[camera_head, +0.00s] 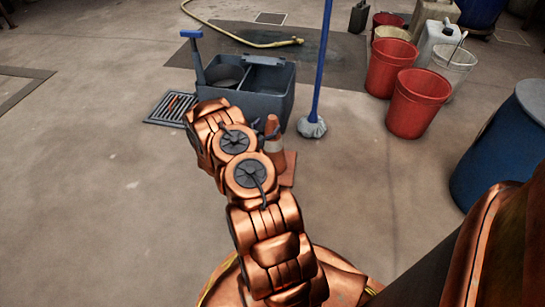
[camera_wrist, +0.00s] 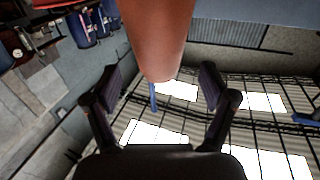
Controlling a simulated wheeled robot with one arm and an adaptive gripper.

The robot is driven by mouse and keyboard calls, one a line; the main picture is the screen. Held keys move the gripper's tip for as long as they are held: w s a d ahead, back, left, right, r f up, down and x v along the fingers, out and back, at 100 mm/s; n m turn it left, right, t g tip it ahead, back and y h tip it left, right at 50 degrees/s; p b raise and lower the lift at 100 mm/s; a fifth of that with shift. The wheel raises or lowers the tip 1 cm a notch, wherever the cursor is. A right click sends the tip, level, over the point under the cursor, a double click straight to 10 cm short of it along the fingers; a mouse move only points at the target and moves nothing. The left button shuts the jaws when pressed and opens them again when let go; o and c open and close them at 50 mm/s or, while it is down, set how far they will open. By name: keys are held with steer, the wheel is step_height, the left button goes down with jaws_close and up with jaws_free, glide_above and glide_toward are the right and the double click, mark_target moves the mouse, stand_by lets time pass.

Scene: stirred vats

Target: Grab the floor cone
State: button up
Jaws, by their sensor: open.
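The floor cone (camera_head: 275,147) is orange with a pale band. It stands on the floor just right of my arm in the head view, partly hidden by the arm links. In the wrist view, the cone's orange body (camera_wrist: 158,38) comes in from the top, and its rounded narrow end lies between the fingers. My gripper (camera_wrist: 161,80) is open there, with a finger on each side and visible gaps to the cone. In the head view the arm hides most of the gripper.
A grey mop bucket (camera_head: 268,92) stands just behind the cone, with a blue-handled mop (camera_head: 318,75) beside it. Red buckets (camera_head: 417,104) and a blue drum (camera_head: 505,150) are at right. A floor grate (camera_head: 170,107) lies left. The left floor is clear.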

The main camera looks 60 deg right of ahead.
steer(key=shift+w+d+b, duration=0.1)
steer(key=shift+d+b, duration=0.7)
steer(key=shift+d, duration=1.15)
steer(key=shift+c, duration=0.5)
jaws_close()
